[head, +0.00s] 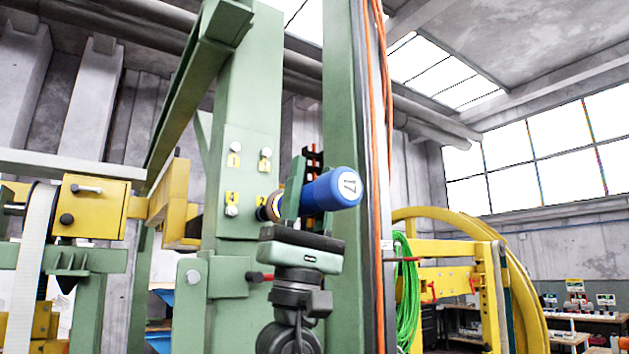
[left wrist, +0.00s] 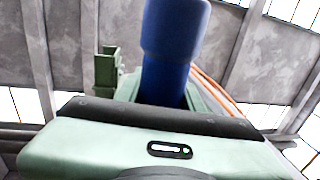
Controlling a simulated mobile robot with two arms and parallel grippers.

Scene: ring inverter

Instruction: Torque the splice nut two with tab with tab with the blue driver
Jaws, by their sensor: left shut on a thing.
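The blue driver (head: 332,190) has a rounded blue body with 17 on its end and a darker ringed nose at its left. My left gripper (head: 304,188) is shut around its body and holds it roughly level. The nose is at the lower right yellow plate (head: 262,198) on the green column; I cannot tell whether it touches a nut there. Yellow number plates with pale nuts show beside it, at upper left (head: 234,160), upper right (head: 265,159) and lower left (head: 232,204). In the left wrist view the driver (left wrist: 172,55) rises between the fingers. My right gripper is not in view.
The green column (head: 252,80) stands behind the driver. Orange cables (head: 386,110) run down to its right. A yellow box (head: 92,207) is at the left. A green cable coil (head: 407,290) and large yellow ring (head: 520,280) are at the right.

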